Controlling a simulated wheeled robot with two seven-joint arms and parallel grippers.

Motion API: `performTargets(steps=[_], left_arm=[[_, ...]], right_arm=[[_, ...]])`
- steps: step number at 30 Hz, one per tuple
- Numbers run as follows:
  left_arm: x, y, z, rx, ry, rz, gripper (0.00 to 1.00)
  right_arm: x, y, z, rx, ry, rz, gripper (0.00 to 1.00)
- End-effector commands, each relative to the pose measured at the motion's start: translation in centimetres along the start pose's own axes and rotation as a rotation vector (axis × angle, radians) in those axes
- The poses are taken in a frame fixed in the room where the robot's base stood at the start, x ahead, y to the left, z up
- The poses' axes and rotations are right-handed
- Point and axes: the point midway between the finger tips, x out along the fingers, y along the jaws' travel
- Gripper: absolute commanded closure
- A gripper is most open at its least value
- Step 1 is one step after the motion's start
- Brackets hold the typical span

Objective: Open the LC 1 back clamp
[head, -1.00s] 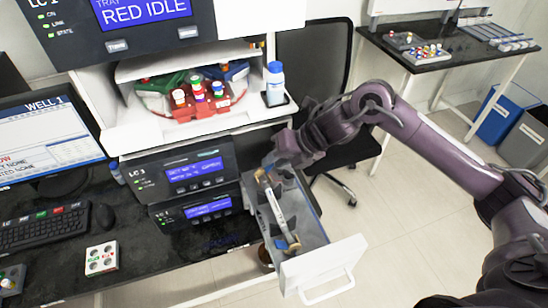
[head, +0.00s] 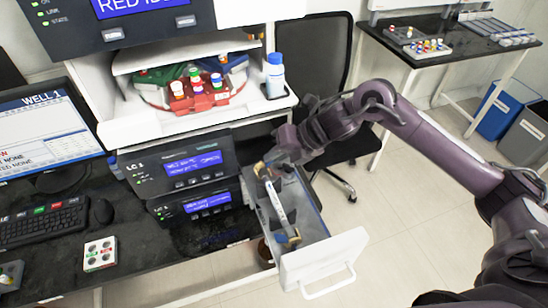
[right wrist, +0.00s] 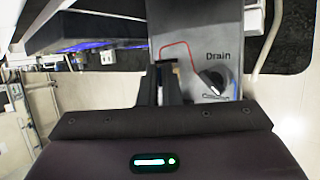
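The open LC 1 drawer (head: 318,250) sticks out of the lower unit at the centre of the head view. A pale column (head: 277,205) lies lengthwise in it. The brass-coloured back clamp (head: 262,171) is at the column's inner end, the front clamp (head: 292,238) at its outer end. My right gripper (head: 272,157) is right by the back clamp; I cannot tell if they touch. In the right wrist view its dark fingers (right wrist: 163,88) are close together, with a small brass-coloured bit (right wrist: 174,69) near their tips. My left gripper is not in view.
A grey panel marked Drain, with a black knob (right wrist: 213,80), is beside the fingers. Above the drawer, a shelf holds a red vial rack (head: 208,100) and a blue-capped bottle (head: 275,78). A black chair (head: 325,75) stands behind my right arm. Open floor is at the right.

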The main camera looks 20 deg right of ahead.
Motion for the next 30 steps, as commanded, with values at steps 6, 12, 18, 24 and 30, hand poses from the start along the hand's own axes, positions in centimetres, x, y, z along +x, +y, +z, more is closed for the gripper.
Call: performTargets(steps=[6, 12, 18, 24, 30], left_arm=[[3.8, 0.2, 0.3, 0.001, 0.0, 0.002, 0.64], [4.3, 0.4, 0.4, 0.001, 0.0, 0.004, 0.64], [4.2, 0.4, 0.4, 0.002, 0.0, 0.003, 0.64], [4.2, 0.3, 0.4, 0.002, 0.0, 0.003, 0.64], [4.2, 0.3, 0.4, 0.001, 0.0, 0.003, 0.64]], right_arm=[[0.6, -1.2, -0.2, 0.05, -0.003, 0.117, 1.0], [0.2, -1.1, -0.1, 0.065, -0.002, 0.16, 1.0], [0.1, -1.0, 0.0, 0.065, -0.001, 0.161, 1.0], [0.1, -1.0, 0.0, 0.065, -0.001, 0.161, 0.78], [0.1, -1.0, 0.0, 0.065, -0.001, 0.161, 0.74]])
